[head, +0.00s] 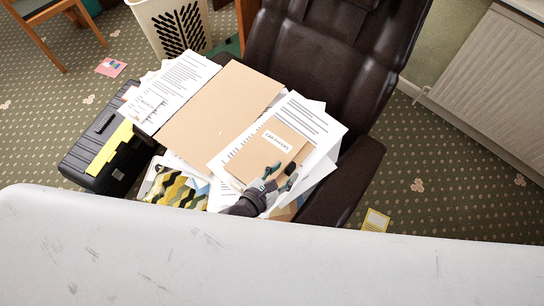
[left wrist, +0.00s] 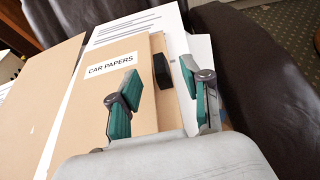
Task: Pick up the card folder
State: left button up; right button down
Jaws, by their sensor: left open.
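A tan card folder (head: 264,150) with a white label lies on loose papers on the dark leather chair. In the left wrist view the folder (left wrist: 85,115) has a label reading "CAR PAPERS". A small black block (left wrist: 162,70) sits at its right edge. My left gripper (head: 280,177) is at the folder's near right edge. In the left wrist view the open gripper (left wrist: 158,82) has one finger over the folder and the other to its right, with the black block between them. I cannot tell whether the fingers touch the folder. My right gripper is not in view.
A larger plain tan folder (head: 222,105) and printed sheets (head: 180,85) lie to the left. A black toolbox (head: 95,150) with a yellow strip stands beside the chair (head: 335,50). A white bin (head: 172,28) is behind; a radiator (head: 490,90) is at right.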

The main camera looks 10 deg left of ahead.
pick_arm(q)
jog(key=x, duration=0.3)
jog(key=shift+s, duration=0.1)
grip_shut()
jog(key=shift+r, duration=0.1)
